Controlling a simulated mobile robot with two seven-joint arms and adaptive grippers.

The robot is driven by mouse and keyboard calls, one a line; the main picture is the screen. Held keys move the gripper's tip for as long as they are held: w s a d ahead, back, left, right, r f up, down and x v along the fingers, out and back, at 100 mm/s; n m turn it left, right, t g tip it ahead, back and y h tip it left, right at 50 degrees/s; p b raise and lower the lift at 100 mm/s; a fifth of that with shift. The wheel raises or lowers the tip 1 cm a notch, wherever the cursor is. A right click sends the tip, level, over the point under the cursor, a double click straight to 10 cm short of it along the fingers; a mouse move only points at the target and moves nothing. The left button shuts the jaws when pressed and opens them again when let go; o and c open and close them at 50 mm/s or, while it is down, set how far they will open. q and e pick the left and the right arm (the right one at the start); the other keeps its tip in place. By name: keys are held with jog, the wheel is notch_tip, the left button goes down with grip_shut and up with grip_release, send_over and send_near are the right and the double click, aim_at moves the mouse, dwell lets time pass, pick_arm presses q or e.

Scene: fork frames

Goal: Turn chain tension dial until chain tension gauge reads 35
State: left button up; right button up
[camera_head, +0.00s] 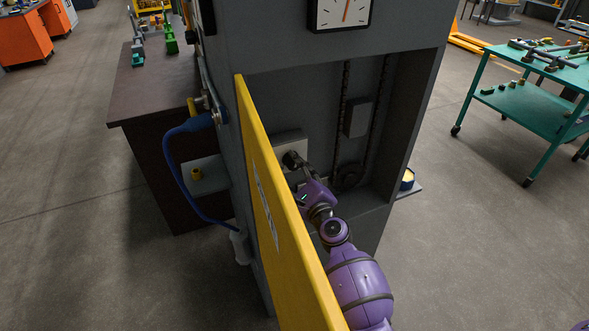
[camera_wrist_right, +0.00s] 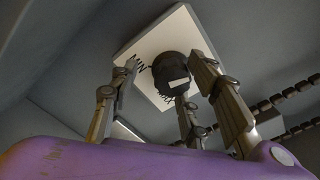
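The chain tension dial is a black round knob (camera_wrist_right: 171,72) with a white mark, on a white square plate (camera_wrist_right: 145,50) lettered MIN and MAX. In the head view the plate (camera_head: 289,142) is on the cabinet's inner back wall. My right gripper (camera_head: 300,163) is at the knob. In the wrist view its fingers (camera_wrist_right: 166,66) are spread around the knob, with a gap on the left; contact on the right is unclear. A white square gauge (camera_head: 338,12) with an orange-red pointer is above the opening, its top cut off; its reading is not legible. My left gripper is out of view.
An open yellow door (camera_head: 272,200) stands left of my right arm, close to it. Chains (camera_head: 344,90) and a sprocket (camera_head: 349,176) are right of the dial inside the cabinet (camera_head: 412,110). A dark workbench (camera_head: 150,85) and a green cart (camera_head: 530,108) flank it.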

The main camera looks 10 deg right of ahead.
jog(key=shift+d, duration=0.15)
jog(key=shift+d, duration=0.1)
jog(key=s+d, duration=0.2)
jog(key=s, duration=0.9)
jog(key=shift+s, duration=0.4)
jog(key=shift+o, duration=0.4)
jog(key=shift+r, duration=0.1)
